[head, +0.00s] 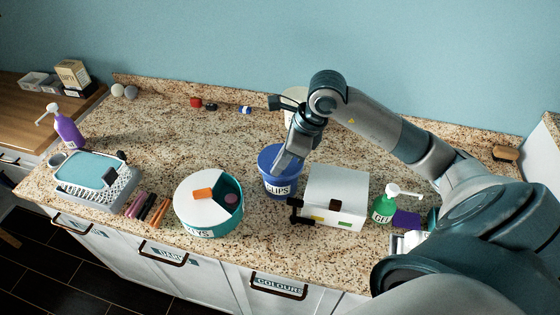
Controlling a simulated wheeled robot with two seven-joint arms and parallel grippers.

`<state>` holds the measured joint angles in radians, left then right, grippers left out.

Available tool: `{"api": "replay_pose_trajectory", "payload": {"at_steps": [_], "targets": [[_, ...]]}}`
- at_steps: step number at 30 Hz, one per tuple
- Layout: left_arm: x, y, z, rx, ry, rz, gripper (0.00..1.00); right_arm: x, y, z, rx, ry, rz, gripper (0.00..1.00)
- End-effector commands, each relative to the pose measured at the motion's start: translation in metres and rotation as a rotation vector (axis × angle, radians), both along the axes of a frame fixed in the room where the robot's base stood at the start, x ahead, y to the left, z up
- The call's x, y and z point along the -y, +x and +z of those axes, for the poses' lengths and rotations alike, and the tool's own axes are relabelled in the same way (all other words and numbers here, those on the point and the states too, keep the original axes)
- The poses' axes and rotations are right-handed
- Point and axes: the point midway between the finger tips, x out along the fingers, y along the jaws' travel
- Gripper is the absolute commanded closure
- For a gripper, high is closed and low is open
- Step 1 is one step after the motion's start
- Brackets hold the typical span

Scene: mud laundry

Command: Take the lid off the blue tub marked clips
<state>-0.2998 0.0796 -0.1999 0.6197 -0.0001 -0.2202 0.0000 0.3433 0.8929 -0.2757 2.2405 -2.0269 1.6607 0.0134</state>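The blue tub (279,186) marked "CLIPS" stands upright on the speckled counter, left of a white box. Its blue lid (267,158) is on top. My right gripper (282,168) points down at the lid from above, its fingers overlapping the lid's right side in the picture. From this angle I cannot tell whether the fingers touch or grip the lid, or how far apart they are. The gripper hides part of the lid's right and back edge. My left gripper is not in view.
A teal round container (211,222) with a white top stands to the left. The white box (335,190) is close on the right, with a green pump bottle (383,209) beyond it. A pale container (293,97) stands behind my wrist. Counter left of the lid is clear.

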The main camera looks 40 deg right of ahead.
Motion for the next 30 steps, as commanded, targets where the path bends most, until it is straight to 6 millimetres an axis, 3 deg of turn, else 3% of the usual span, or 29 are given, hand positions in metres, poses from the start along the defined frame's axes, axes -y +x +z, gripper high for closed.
{"api": "replay_pose_trajectory", "payload": {"at_steps": [17, 27, 30], "targets": [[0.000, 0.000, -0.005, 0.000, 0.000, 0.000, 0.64, 0.000, 0.001, 0.006, 0.002, -0.001, 0.000, 1.00], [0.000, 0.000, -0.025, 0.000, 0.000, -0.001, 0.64, 0.000, 0.001, 0.039, 0.007, -0.001, 0.001, 1.00], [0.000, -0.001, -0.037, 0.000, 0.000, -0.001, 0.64, 0.015, -0.013, 0.047, 0.003, -0.006, -0.003, 1.00]]}}
